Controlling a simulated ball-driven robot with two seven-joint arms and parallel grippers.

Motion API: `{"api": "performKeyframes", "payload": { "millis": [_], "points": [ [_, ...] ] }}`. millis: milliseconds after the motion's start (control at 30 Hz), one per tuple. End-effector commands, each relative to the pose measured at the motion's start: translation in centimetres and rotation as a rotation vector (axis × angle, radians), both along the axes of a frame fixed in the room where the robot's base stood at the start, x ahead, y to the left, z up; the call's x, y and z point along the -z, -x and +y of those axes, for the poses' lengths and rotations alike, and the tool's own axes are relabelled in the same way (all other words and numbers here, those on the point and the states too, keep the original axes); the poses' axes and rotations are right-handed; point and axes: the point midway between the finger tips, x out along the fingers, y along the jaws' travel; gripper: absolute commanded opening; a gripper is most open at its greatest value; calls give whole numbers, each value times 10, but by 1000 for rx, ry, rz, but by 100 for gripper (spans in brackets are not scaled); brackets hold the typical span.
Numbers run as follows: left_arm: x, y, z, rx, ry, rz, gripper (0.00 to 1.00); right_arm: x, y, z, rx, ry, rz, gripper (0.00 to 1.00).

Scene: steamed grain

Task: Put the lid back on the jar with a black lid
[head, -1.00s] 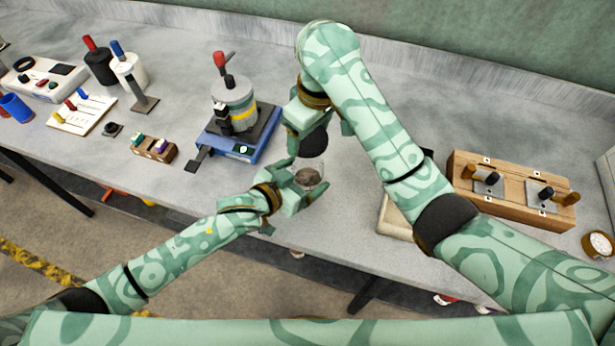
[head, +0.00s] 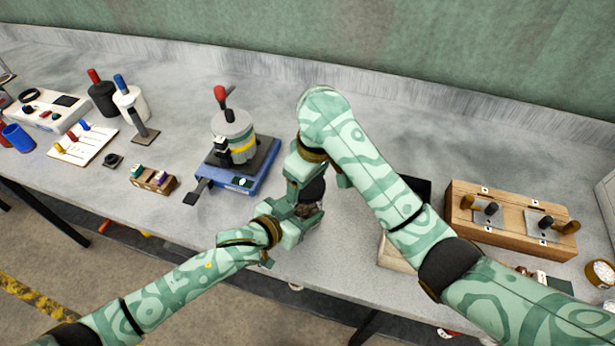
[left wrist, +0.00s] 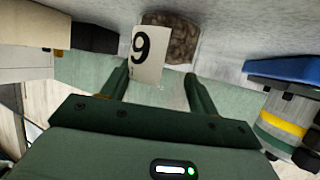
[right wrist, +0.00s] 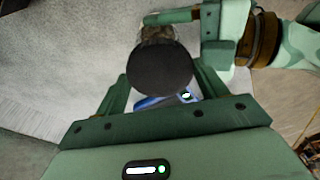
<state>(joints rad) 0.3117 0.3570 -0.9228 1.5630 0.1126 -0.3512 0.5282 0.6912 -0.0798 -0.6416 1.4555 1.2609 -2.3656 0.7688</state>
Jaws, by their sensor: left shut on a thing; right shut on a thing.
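My left gripper (head: 298,214) is shut on the clear jar, which holds brown grain. In the left wrist view the jar (left wrist: 182,45) has a white label reading 9 and sits between the fingers. My right gripper (head: 308,178) is shut on the round black lid (head: 313,189), directly above the jar. In the right wrist view the lid (right wrist: 160,68) lies between the fingers, with part of the jar (right wrist: 157,34) showing beyond it. The lid is close over the jar's mouth; I cannot tell whether they touch. The fingers hide much of the jar.
A blue device (head: 237,178) with a grey-and-yellow cylinder stands left of the grippers. A wooden fixture (head: 515,215) with knobs is at right. A small wooden block (head: 153,180) is farther left. The bench behind the grippers is mostly clear.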

Motion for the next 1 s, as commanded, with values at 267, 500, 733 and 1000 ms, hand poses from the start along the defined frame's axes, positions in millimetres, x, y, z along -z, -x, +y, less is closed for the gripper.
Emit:
{"api": "performKeyframes", "payload": {
  "millis": [267, 500, 733, 1000],
  "points": [
    [0, 0, 0, 0, 0, 0, 19, 6, 0, 0, -1, 1, -1, 51],
    [0, 0, 0, 0, 0, 0, 19, 6, 0, 0, -1, 0, -2, 51],
    [0, 0, 0, 0, 0, 0, 19, 12, 0, 0, 1, 1, -1, 51],
    [0, 0, 0, 0, 0, 0, 19, 24, 0, 0, 0, 1, -1, 51]
  ]
}}
